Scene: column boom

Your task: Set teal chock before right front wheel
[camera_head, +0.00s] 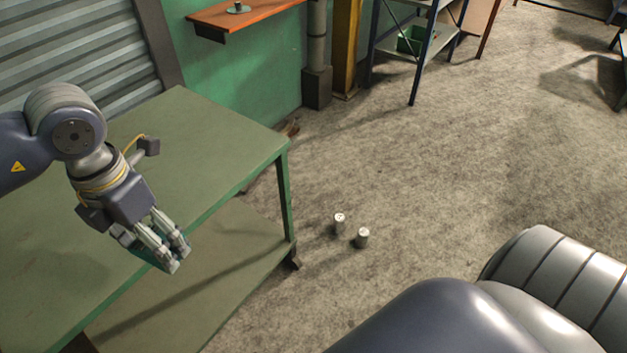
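My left gripper (172,255) comes in from the left and points down, near the front edge of the green table. Its fingers are closed around a dark teal piece, which looks like the teal chock (147,255). Only slim parts of it show beside and between the fingers, so its shape is mostly hidden. I cannot tell how high it hangs relative to the tabletop. My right gripper is outside the picture; only my own large arm parts show at the lower right. No wheel is in view.
The green table (185,135) with a lower shelf (200,290) fills the left. Two small metal cylinders (339,222) (362,238) stand on the concrete floor right of it. A blue-framed shelf rack (413,60) stands at the back. The middle floor (430,170) is open.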

